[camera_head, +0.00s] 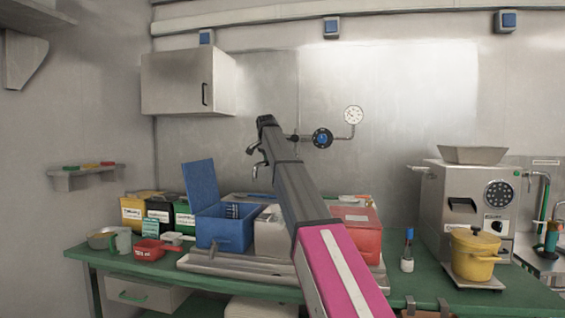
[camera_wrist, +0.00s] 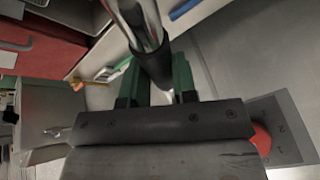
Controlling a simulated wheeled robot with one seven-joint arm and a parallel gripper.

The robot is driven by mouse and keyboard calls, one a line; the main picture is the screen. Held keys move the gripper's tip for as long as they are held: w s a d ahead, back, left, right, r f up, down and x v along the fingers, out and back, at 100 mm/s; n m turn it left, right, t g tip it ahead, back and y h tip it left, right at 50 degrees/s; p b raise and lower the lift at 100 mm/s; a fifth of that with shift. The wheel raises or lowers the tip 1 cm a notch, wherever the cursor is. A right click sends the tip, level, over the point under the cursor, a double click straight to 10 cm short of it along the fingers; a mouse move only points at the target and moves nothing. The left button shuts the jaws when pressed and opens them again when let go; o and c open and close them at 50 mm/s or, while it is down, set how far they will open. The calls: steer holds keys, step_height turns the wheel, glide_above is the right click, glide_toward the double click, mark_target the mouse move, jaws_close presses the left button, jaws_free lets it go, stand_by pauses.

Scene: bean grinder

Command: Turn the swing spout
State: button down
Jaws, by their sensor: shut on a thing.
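The swing spout (camera_wrist: 137,20) shows in the wrist view as a chrome tube with a black sleeve, coming down from the top edge. My gripper (camera_wrist: 158,82) is shut on it, with one green finger on each side of the black sleeve. The tube's far end is cut off by the picture edge. In the head view my arm reaches up toward the back wall and hides most of the spout and my fingers. Small silver hooked pieces (camera_head: 255,160) show just left of my arm; I cannot tell whether they belong to the spout.
The green bench (camera_head: 445,284) holds a blue open box (camera_head: 222,232), a red box (camera_head: 362,232), a grinder-like machine (camera_head: 470,205) and a yellow pot (camera_head: 473,258). A gauge and valve (camera_head: 322,137) are on the back wall. A wall cabinet (camera_head: 180,83) hangs upper left.

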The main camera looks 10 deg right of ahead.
steer(key=w+a+m+g+h, duration=0.1)
steer(key=w+a+m, duration=0.3)
steer(key=w, duration=0.2)
steer(key=shift+w+a+h, duration=0.15)
steer(key=shift+a+h, duration=0.05)
steer(key=shift+h, duration=0.1)
steer(key=c, duration=0.9)
jaws_free()
steer(key=v, duration=1)
steer(key=shift+r, duration=0.35)
